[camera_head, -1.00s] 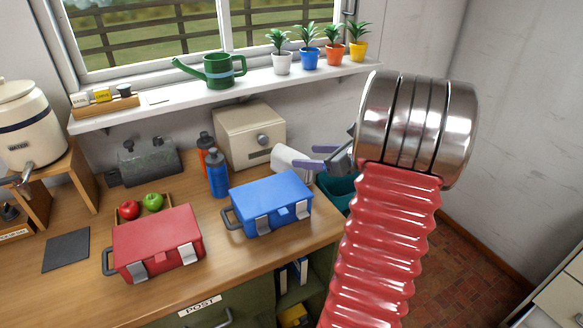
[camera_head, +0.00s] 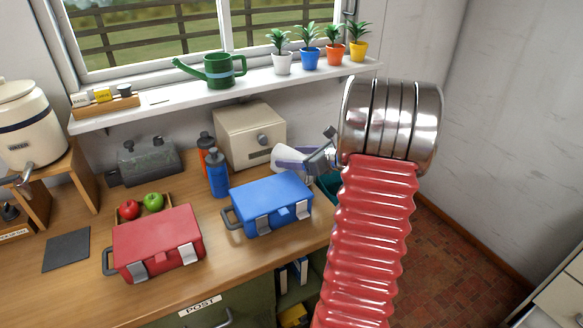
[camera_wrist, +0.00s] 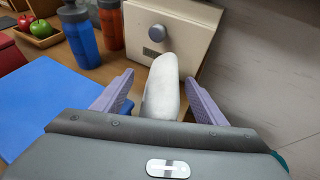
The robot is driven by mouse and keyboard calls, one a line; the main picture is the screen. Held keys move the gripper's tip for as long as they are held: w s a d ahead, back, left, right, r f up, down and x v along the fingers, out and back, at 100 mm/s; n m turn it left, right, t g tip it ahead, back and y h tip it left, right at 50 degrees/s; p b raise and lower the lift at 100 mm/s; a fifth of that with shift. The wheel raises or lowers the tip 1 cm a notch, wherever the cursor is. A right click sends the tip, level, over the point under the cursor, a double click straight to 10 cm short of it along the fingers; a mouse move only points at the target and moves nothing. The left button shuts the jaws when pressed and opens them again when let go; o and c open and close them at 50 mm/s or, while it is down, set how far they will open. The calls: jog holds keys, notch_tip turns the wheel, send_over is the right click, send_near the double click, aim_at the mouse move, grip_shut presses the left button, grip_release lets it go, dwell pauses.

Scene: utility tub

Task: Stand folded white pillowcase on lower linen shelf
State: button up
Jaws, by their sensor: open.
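A white, rounded piece (camera_wrist: 162,88) lies between my gripper's two purple fingers in the wrist view. It looks like the folded pillowcase, but its folds cannot be made out. It also shows in the head view (camera_head: 287,153), on the counter in front of the cream box and partly hidden by my gripper. My gripper (camera_wrist: 159,78) is open, with one finger on each side of the white piece. A gap shows beside it on the right; contact on the left cannot be told. No linen shelf can be made out for certain.
A blue case (camera_head: 270,203) stands left of my gripper, and a cream box (camera_head: 249,135) behind it. Blue (camera_head: 217,174) and orange bottles stand nearby. A teal container (camera_head: 329,187) is at the counter's right end. An open compartment (camera_head: 291,275) under the counter holds upright folders.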

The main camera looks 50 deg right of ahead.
jog(key=shift+w+a+f, duration=0.1)
jog(key=shift+w+f, duration=0.15)
jog(key=shift+w, duration=0.4)
jog(key=shift+c, duration=0.6)
jog(key=shift+r, duration=0.1)
grip_shut()
jog(key=shift+r, duration=0.15)
notch_tip(320, 180, up, 18)
dwell(0.6)
dwell(0.6)
jog(key=shift+s+f, duration=0.1)
jog(key=shift+f, duration=0.1)
